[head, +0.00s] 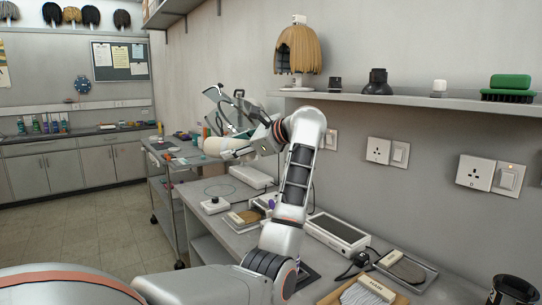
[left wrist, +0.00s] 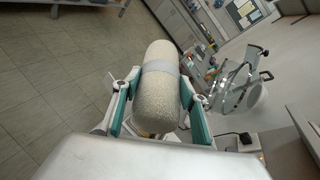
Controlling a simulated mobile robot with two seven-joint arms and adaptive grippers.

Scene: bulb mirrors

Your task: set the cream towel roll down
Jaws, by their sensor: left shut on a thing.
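The cream towel roll (head: 220,146) is held in the air above the bench (head: 228,240) in the head view. In the left wrist view the roll (left wrist: 157,108) is a thick, fuzzy cylinder with a pale band around its middle. My left gripper (head: 236,143) is shut on it, with one finger on each side of the roll. The left wrist view shows the same gripper (left wrist: 157,88), its teal-edged fingers along the roll's sides. The roll is clear of the bench top. My right gripper is in neither view.
The bench holds a white flat box (head: 252,176), a flat white-framed device (head: 338,231), a grey tray (head: 408,270) and a brush labelled HAIR (head: 375,287). A thin circle (head: 222,189) marks a bare patch. A wall shelf (head: 400,98) carries a wig (head: 300,50). A cart (head: 170,165) stands behind.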

